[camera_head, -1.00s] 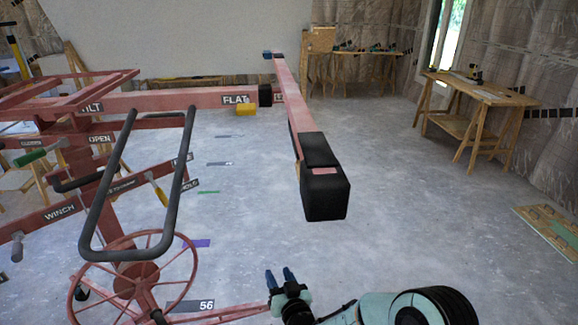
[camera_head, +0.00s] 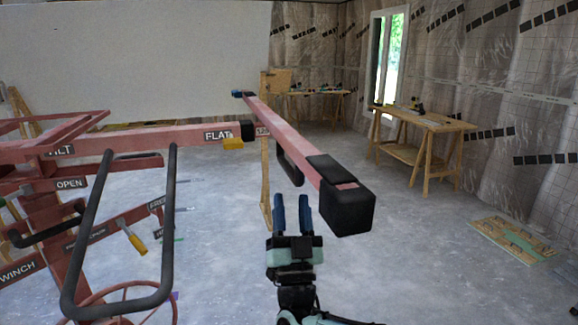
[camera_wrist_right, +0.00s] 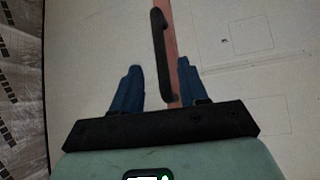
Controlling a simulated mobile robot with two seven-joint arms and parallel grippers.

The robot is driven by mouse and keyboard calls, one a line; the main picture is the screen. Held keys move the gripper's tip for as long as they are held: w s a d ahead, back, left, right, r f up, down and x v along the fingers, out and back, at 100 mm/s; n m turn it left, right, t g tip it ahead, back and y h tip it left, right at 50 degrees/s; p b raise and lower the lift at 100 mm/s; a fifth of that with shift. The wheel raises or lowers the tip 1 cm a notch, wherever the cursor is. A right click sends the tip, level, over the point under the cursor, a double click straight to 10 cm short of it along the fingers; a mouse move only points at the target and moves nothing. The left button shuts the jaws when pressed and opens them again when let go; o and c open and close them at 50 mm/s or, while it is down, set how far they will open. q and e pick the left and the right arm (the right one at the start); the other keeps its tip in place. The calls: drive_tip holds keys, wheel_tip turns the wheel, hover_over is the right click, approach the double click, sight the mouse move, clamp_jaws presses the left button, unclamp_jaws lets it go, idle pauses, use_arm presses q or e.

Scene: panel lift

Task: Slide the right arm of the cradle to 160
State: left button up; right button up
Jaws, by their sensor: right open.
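The cradle's right arm is a red bar (camera_head: 285,130) with a black end block (camera_head: 347,208). It sits at the end of a crossbar (camera_head: 150,138) marked FLAT, by a partly visible label (camera_head: 262,131) that seems to read 125. A black handle (camera_head: 289,167) hangs along the bar's side. My right gripper (camera_head: 292,205) is open, fingers up, just below the handle and left of the end block. In the right wrist view the handle (camera_wrist_right: 160,50) appears between the blue fingers (camera_wrist_right: 158,85); contact cannot be told. My left gripper is out of view.
A black looped handle (camera_head: 168,220) and red lift frame (camera_head: 50,215) stand at left, with a yellow knob (camera_head: 233,143) under the crossbar. A wooden workbench (camera_head: 425,122) and boards (camera_head: 512,243) are at right. The floor (camera_head: 430,260) between is clear.

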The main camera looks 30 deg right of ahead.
sight(289, 165)
drive_tip(key=p+x, duration=0.2)
drive_tip(key=x, duration=0.6)
drive_tip(key=shift+w+r, duration=0.1)
drive_tip(key=shift+w, duration=0.05)
clamp_jaws()
